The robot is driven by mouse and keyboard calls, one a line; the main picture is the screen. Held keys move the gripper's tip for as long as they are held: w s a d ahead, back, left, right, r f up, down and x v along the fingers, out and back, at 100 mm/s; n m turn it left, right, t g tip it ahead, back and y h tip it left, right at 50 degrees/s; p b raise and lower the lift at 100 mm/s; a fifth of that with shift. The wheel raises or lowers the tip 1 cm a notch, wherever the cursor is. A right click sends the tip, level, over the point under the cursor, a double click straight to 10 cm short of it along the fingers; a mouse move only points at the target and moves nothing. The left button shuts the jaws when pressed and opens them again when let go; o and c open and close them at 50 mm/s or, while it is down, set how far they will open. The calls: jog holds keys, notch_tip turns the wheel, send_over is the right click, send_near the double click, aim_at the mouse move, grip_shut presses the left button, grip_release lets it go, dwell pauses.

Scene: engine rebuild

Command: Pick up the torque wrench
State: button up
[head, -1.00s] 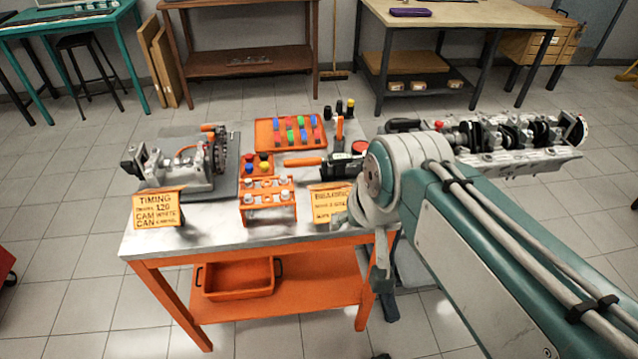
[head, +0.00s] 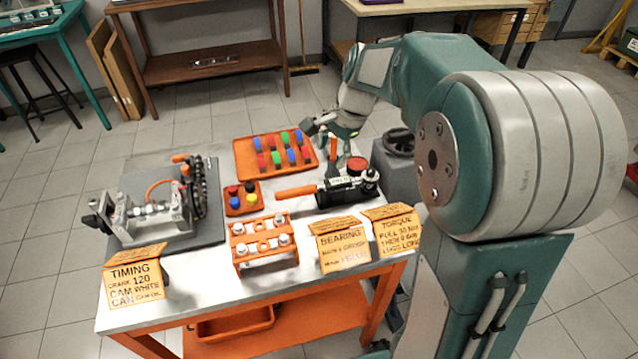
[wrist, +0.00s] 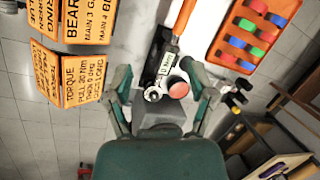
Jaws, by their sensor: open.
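The torque wrench, with an orange handle and a dark body, lies on the right part of the table in the head view (head: 297,192). Its dark end carries a white label, and a red round knob shows there. It also shows in the wrist view (wrist: 184,18), its handle pointing up the picture. My gripper (head: 326,128) is above the far right side of the table in the head view. In the wrist view my gripper (wrist: 157,80) is open and empty. The dark end and the red knob appear between its spread fingers, apart from them as far as I can tell.
An orange tray (head: 245,160) with coloured pieces lies behind the wrench. A small orange tray (head: 234,209), an orange rack (head: 240,262) and yellow cards (head: 343,252) stand nearby. An engine fixture (head: 150,215) occupies the left. A grey block (head: 397,178) stands beyond the table's right edge.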

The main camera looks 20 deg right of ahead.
aim_at(314, 185)
jog(key=w+f+m, duration=0.1)
jog(key=w+f, duration=0.1)
jog(key=w+d+f+m+y, duration=0.1)
jog(key=w+f+m, duration=0.1)
jog(key=f, duration=0.1)
jog(key=w+f+m+g, duration=0.1)
jog(key=w+f, duration=0.1)
jog(key=w, duration=0.1)
jog(key=shift+d+f+m, duration=0.2)
jog(key=shift+f+m, duration=0.05)
jog(key=shift+m, duration=0.05)
jog(key=shift+w+d+f, duration=0.1)
jog(key=shift+f, duration=0.1)
jog(key=shift+y, duration=0.3)
jog(key=x, duration=0.4)
jog(key=shift+f, duration=0.35)
jog(key=shift+a+f, duration=0.35)
jog(key=shift+f, duration=0.2)
jog(key=x, duration=0.4)
jog(key=shift+s+a+f, duration=0.25)
jog(key=shift+s+f, duration=0.05)
grip_shut()
